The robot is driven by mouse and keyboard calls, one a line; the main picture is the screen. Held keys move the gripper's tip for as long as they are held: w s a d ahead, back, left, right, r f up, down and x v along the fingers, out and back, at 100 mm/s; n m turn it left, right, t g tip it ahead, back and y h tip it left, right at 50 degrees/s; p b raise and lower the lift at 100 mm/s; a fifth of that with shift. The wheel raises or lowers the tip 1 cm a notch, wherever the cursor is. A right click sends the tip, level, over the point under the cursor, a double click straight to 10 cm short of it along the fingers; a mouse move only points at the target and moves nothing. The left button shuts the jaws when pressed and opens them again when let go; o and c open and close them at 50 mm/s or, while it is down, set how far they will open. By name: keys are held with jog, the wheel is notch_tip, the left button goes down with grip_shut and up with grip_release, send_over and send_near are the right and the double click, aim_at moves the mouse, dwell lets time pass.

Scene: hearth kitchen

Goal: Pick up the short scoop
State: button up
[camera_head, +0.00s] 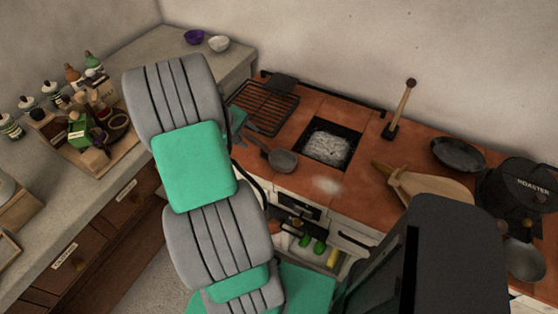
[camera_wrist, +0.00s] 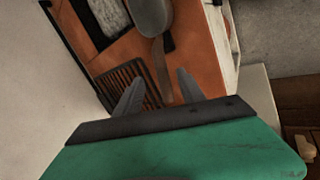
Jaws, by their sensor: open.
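A short-handled grey scoop (camera_head: 284,161) lies on the terracotta stove top, left of the square opening; I take it for the short scoop. In the wrist view its bowl (camera_wrist: 153,14) is at the top and its brownish handle (camera_wrist: 162,72) runs down toward my gripper. My gripper (camera_wrist: 160,82) is open, with one finger on each side of the handle's line. I cannot tell how far the fingers are above it. In the head view my arm hides most of my gripper.
A dark grill rack (camera_head: 265,107) lies left of the opening (camera_head: 331,144). A wooden-handled tool (camera_head: 402,108) stands behind it. A dark pan (camera_head: 458,154), a bellows-like wooden piece (camera_head: 432,187) and a black roaster (camera_head: 520,190) crowd the right. A wooden tray (camera_head: 97,155) sits on the left counter.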

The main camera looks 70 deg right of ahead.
aim_at(254, 140)
jog(key=p+x, duration=0.1)
jog(key=x, duration=0.6)
jog(key=shift+w+d+f, duration=0.1)
jog(key=shift+f, duration=0.25)
jog(key=shift+c, duration=0.4)
grip_shut()
jog(key=shift+r, duration=0.1)
